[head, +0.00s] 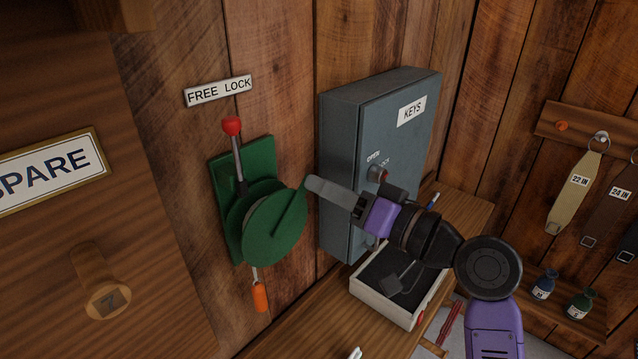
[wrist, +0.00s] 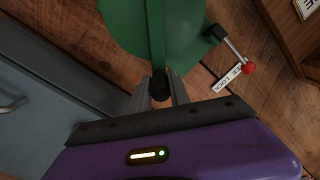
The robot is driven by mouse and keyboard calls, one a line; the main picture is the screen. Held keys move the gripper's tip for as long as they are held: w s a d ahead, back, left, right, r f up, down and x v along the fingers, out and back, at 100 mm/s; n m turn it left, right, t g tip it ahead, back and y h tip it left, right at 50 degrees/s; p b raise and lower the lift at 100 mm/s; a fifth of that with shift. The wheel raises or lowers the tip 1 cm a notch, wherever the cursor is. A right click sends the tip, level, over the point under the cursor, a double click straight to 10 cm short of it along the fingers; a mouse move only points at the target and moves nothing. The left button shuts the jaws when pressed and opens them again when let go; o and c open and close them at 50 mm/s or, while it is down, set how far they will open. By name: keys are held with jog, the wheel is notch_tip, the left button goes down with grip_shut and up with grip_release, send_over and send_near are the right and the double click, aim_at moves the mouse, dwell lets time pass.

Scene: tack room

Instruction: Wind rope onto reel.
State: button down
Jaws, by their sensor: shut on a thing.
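A green reel (head: 268,232) is mounted on a green plate (head: 262,152) on the plank wall. Its crank arm points to the upper right in the head view. My gripper (head: 309,184) is shut on the black crank knob (wrist: 160,86), seen between the fingers in the wrist view; the fingers hide it in the head view. A lever with a red knob (head: 231,126) stands nearly upright beneath the FREE LOCK sign (head: 218,91). A short bit of pale rope (head: 255,274) hangs under the reel, ending in an orange piece (head: 260,297). Any rope wound inside is hidden.
A grey KEYS cabinet (head: 341,170) stands close to the right of the reel, behind my gripper. An open box (head: 380,303) sits on the wooden shelf (head: 308,321) below. Straps and small bottles are at right. A SPARE panel (head: 150,262) is at left.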

notch_tip(320, 180, down, 6)
jog(key=w+d+m, duration=0.1)
jog(key=w+m, duration=0.1)
jog(key=m, duration=0.4)
jog(key=shift+d+b, duration=0.3)
jog(key=shift+d, duration=0.05)
jog(key=c, duration=1.2)
grip_release()
jog(key=shift+r, duration=0.1)
